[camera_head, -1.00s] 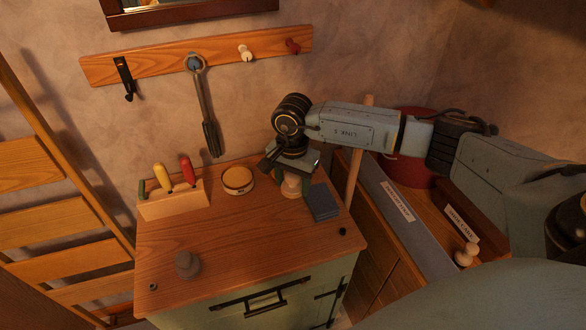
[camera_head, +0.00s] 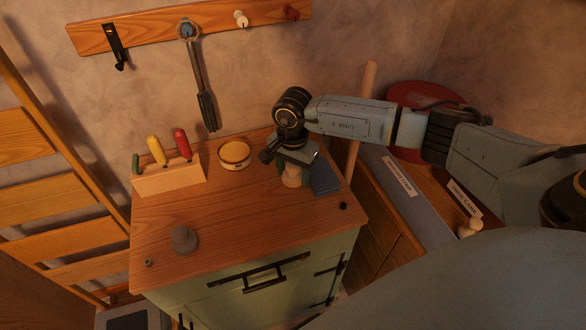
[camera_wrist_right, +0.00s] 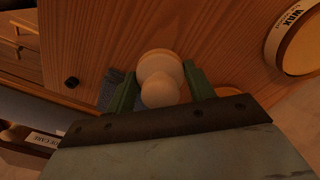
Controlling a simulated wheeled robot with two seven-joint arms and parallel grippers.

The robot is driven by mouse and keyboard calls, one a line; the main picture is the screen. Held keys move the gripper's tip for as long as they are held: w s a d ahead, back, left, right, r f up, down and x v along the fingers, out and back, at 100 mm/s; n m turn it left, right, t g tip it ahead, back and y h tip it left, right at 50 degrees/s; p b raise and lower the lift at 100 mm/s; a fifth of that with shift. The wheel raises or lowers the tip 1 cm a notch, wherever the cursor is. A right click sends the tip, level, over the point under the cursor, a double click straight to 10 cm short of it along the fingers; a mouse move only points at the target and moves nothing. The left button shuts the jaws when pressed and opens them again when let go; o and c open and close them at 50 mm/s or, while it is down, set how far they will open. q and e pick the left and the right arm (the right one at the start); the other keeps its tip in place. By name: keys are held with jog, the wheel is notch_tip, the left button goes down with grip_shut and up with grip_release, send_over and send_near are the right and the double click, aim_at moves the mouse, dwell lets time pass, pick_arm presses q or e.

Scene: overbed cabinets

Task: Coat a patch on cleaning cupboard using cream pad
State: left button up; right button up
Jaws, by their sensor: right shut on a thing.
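My right gripper (camera_head: 293,172) points down over the wooden cupboard top and is shut on a pale cream knobbed piece, which looks like the cream pad (camera_head: 291,180). In the right wrist view the cream pad's round knob (camera_wrist_right: 160,92) sits between the two green fingers. Its underside is hidden, so I cannot tell whether it touches the top. The green-fronted cupboard (camera_head: 225,292) stands below, with black handles; I cannot read a name on it. My left gripper is not in view.
A yellow tin (camera_head: 234,155), marked WAX in the wrist view (camera_wrist_right: 300,40), stands left of the gripper. A dark grey block (camera_head: 323,180) lies just right. A wooden rack (camera_head: 168,180) with coloured handles and a grey knobbed piece (camera_head: 184,240) stand left. The top's middle is clear.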

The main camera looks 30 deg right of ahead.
jog(key=shift+f+b, duration=0.95)
jog(key=shift+f, duration=0.05)
dwell(0.5)
jog(key=shift+a, duration=0.1)
